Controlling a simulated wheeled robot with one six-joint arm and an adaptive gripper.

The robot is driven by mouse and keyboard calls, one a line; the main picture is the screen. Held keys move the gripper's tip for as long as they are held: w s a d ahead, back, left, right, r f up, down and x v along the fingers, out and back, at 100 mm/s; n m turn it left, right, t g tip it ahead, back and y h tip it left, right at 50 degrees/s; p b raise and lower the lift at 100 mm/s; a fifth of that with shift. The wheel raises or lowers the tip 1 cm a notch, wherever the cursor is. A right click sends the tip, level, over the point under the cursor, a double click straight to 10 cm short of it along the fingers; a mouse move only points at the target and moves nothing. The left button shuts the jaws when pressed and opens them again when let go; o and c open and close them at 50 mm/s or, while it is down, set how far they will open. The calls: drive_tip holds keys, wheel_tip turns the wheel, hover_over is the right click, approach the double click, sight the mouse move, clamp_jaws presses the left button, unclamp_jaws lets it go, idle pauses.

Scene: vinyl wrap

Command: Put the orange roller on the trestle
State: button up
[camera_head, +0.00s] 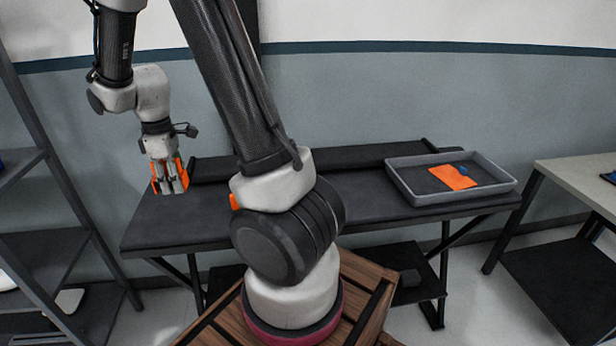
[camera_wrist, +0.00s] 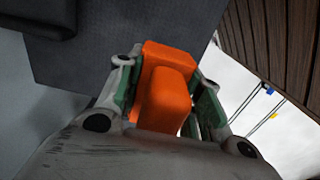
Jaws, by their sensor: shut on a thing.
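My gripper (camera_head: 171,184) is shut on the orange roller (camera_wrist: 166,92), which shows as a rounded, blocky orange shape between the green-padded fingers in the wrist view. In the head view, orange parts of it (camera_head: 157,183) show around the fingers. The gripper points down over the left end of the dark trestle (camera_head: 150,228). The trestle top also shows beyond the roller in the wrist view (camera_wrist: 85,65). I cannot tell whether the roller touches the top.
A grey tray (camera_head: 402,192) on the trestle's right holds an orange sheet (camera_head: 453,177) and a small blue thing (camera_head: 463,170). A dark long roll (camera_head: 310,159) lies along the back. A small orange bit (camera_head: 234,201) is mostly hidden behind my arm. Shelving (camera_head: 35,160) stands left.

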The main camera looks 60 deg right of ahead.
sight(183, 216)
drive_tip(key=shift+w, duration=0.7)
wheel_tip(183, 216, down, 10)
drive_tip(key=shift+f, duration=0.15)
drive_tip(key=shift+s+f, duration=0.2)
drive_tip(key=shift+f, duration=0.2)
drive_tip(key=c, duration=0.3)
drive_tip(key=o, duration=1.2)
drive_tip(key=shift+f, duration=0.2)
drive_tip(key=shift+w+r, duration=0.1)
